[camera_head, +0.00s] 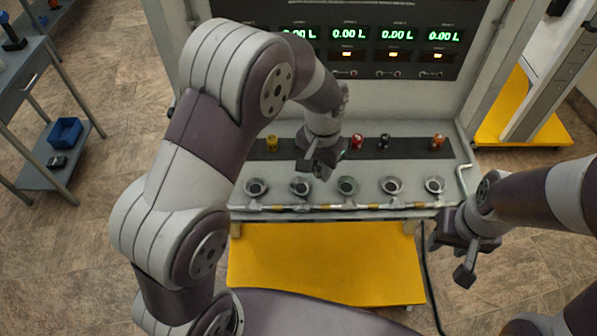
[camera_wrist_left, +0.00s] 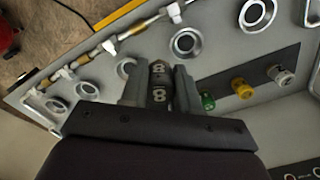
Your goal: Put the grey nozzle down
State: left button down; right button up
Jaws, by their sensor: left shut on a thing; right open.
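My left gripper (camera_head: 319,168) is shut on the grey nozzle (camera_wrist_left: 158,88), a dark grey piece with light markings that shows between the fingers in the left wrist view. In the head view the gripper hides most of the nozzle. The gripper is over the middle of the bench panel (camera_head: 460,160), between the dark strip and the row of ring sockets. I cannot tell whether the nozzle touches the panel. My right gripper (camera_head: 450,259) is open and empty, off the bench's right front corner.
Yellow (camera_head: 272,143), red (camera_head: 356,141), black (camera_head: 384,141) and orange-red (camera_head: 437,142) nozzles stand on the dark strip. Green (camera_wrist_left: 207,101) and whitish (camera_wrist_left: 281,75) ones show in the wrist view. Ring sockets (camera_head: 347,186) line the front, behind a pipe rail (camera_head: 325,207).

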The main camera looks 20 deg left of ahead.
pick_arm(q)
jog(key=p, duration=0.1)
send_over(299, 191)
jog(key=w, duration=0.1)
jog(key=f, duration=0.3)
jog(key=shift+a+f, duration=0.1)
jog(key=shift+a, duration=0.15)
jog(key=f, duration=0.2)
jog(key=d+f+p, duration=0.1)
jog(key=shift+s+f, duration=0.1)
jog(key=shift+s, duration=0.15)
jog(key=shift+w+a+f, duration=0.2)
jog(key=shift+a+f, duration=0.05)
jog(key=shift+s+d+f+b, duration=0.15)
jog(key=shift+f+b, duration=0.25)
jog(key=shift+f, duration=0.1)
pick_arm(e)
jog(key=shift+w+a+r, duration=0.15)
jog(key=shift+r, duration=0.3)
jog(key=shift+w+a+r, duration=0.1)
jog(key=shift+a+r, duration=0.05)
jog(key=shift+r, duration=0.3)
